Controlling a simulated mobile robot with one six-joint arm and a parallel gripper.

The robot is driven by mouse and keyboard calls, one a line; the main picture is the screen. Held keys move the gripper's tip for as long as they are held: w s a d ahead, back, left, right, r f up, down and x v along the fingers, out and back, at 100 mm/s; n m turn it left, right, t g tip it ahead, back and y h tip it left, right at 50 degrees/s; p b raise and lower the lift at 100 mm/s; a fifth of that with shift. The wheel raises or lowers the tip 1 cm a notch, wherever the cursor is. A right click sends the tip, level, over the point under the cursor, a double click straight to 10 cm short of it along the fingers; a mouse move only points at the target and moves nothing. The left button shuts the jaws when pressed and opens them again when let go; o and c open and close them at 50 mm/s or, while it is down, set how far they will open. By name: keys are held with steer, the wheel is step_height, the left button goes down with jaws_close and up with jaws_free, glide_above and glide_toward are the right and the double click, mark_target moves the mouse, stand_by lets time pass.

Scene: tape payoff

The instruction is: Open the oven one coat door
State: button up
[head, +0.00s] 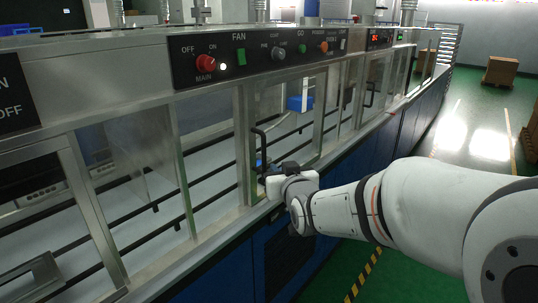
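A long metal machine runs along the left, with framed glass doors under a black control panel (270,52). A glass door (292,112) in the middle has a metal frame and a black vertical bar handle (261,143) near its left edge. My gripper (266,169) is at the lower part of this handle, with my white arm reaching in from the right. The fingertips are small and partly hidden, so I cannot tell whether they are around the handle or only beside it. No label naming the door as oven one coat is readable.
More glass doors line the machine to the left and farther right; one at the left (128,163) shows rails behind it. Blue cabinets (222,277) stand below. Open green floor lies right, with cardboard boxes (500,71) and a yellow-black floor stripe (364,275).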

mark_target(264, 150)
steer(key=shift+t+y, duration=0.7)
steer(key=x, duration=0.3)
steer(key=a+r+x, duration=0.1)
steer(key=x, duration=0.2)
steer(key=p+x, duration=0.1)
steer(key=x, duration=0.2)
steer(key=shift+a+r, duration=0.15)
steer(key=shift+a, duration=0.25)
jaws_close()
